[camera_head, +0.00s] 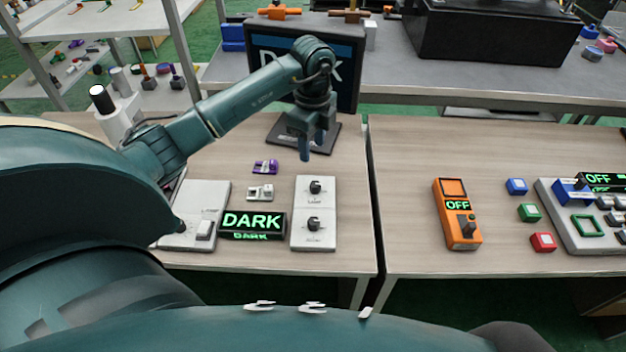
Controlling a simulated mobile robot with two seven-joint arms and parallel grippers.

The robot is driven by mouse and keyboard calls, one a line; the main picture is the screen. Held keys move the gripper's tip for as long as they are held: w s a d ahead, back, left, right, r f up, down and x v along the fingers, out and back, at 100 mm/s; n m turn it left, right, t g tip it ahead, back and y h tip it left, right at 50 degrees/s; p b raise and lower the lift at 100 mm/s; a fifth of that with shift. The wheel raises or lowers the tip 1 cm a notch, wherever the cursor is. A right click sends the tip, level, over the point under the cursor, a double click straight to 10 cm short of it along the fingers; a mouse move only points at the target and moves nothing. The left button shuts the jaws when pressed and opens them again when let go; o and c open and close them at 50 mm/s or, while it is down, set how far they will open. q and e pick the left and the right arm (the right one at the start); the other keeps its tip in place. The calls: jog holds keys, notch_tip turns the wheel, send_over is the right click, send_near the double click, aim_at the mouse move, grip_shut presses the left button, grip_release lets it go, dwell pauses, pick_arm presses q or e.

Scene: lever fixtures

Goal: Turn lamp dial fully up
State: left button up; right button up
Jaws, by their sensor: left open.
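A light grey panel (302,239) on the left table carries two black dials, an upper one (315,187) and a lower one (314,223). Their small labels are too small to read. A black display (252,222) left of the panel reads DARK in green. A dark screen (268,58) behind my arm also shows large letters, partly hidden. My left gripper (318,150) is open and empty, pointing down. In the picture it is above the upper dial, apart from it. My right gripper is out of view.
A grey switch box (178,238) stands left of the display, partly behind my arm. Small purple (265,167) and white (260,193) blocks lie near the panel. An orange device (456,190) reading OFF, coloured buttons and another panel occupy the right table.

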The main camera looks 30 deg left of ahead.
aim_at(314, 183)
pick_arm(q)
notch_tip(314, 183, down, 12)
jog(key=shift+d, duration=0.15)
jog(key=shift+c, duration=0.5)
grip_shut()
